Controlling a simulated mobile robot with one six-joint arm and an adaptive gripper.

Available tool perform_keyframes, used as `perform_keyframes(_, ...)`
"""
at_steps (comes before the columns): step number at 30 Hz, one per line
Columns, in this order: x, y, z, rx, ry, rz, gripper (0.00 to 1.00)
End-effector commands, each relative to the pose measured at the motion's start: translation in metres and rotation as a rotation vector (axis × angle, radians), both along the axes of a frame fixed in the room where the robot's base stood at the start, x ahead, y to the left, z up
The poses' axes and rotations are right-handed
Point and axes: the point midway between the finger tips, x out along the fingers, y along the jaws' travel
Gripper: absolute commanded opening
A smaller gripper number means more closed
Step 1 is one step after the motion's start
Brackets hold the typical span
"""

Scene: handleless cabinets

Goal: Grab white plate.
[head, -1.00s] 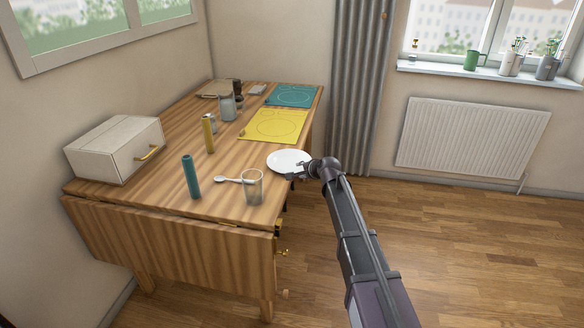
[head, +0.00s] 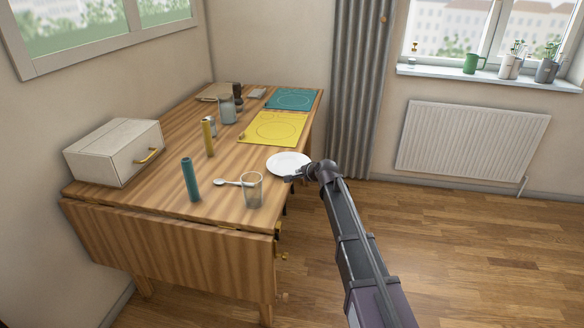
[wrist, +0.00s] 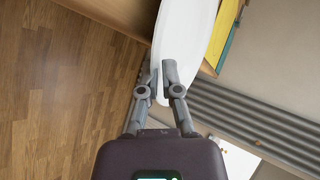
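The white plate (head: 288,162) lies at the right edge of the wooden table in the head view. It also shows in the wrist view (wrist: 190,35), seen at a steep slant. My gripper (head: 294,178) is at the plate's near right rim. In the wrist view its two fingers (wrist: 161,74) are close together, one on each side of the rim, with the rim between them. The fingers look shut on the rim. The contact itself is small and partly hidden.
On the wooden table (head: 165,150), a clear glass (head: 252,190) and white spoon (head: 232,182) are near the plate. A yellow mat (head: 275,128) lies behind it. A teal cylinder (head: 190,179) and white box (head: 112,152) stand further left. Floor to the right is clear.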

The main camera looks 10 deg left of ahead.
Motion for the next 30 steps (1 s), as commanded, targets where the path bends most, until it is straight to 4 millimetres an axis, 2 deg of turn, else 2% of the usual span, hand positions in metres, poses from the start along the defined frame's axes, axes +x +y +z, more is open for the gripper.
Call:
perform_keyframes(17,0.0,0.0,0.005,0.0,0.0,0.0,0.0)
perform_keyframes(30,0.0,0.0,0.037,0.001,0.0,-0.001,0.0)
